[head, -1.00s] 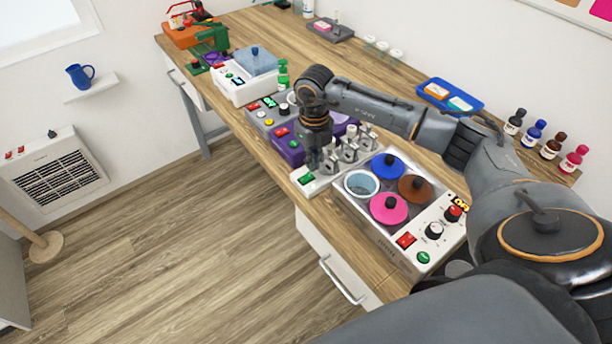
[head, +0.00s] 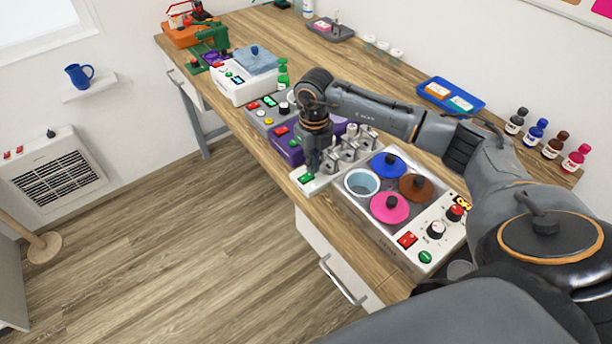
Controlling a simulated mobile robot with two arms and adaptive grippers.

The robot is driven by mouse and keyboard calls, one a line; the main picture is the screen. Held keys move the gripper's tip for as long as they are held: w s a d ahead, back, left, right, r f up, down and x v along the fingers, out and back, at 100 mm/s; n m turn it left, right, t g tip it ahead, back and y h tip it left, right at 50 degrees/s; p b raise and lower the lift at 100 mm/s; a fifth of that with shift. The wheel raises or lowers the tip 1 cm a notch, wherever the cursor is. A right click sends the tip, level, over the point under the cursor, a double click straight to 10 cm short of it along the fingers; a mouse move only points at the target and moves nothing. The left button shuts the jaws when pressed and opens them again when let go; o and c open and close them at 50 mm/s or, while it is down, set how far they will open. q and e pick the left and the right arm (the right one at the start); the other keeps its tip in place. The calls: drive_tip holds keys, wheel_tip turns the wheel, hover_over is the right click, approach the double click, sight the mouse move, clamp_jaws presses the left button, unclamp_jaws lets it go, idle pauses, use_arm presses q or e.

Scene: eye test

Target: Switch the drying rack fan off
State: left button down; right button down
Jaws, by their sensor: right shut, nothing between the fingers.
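A low pale unit with upright metal pieces (head: 347,150) stands at the bench's front edge, in the middle of the head view. It looks like the drying rack, though I see no readable label. A green switch (head: 305,178) is on its left end; I cannot tell which way it is tipped. My right gripper (head: 312,170) points down, shut and empty, just behind and right of the switch. It hides part of the unit's left side. I cannot tell whether the fingertips touch anything. My left gripper is not in view.
A pot warmer (head: 378,234) with coloured lids and knobs stands close on the right. A purple device (head: 287,150) and a grey control box (head: 262,119) stand on the left. Bottles (head: 535,131) and a blue tray (head: 451,95) are behind. The floor in front is clear.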

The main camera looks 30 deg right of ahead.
drive_tip(key=shift+f, duration=0.35)
wheel_tip(320, 180, up, 7)
drive_tip(key=p, duration=0.4)
idle(0.6)
drive_tip(key=shift+s, duration=0.1)
idle(0.4)
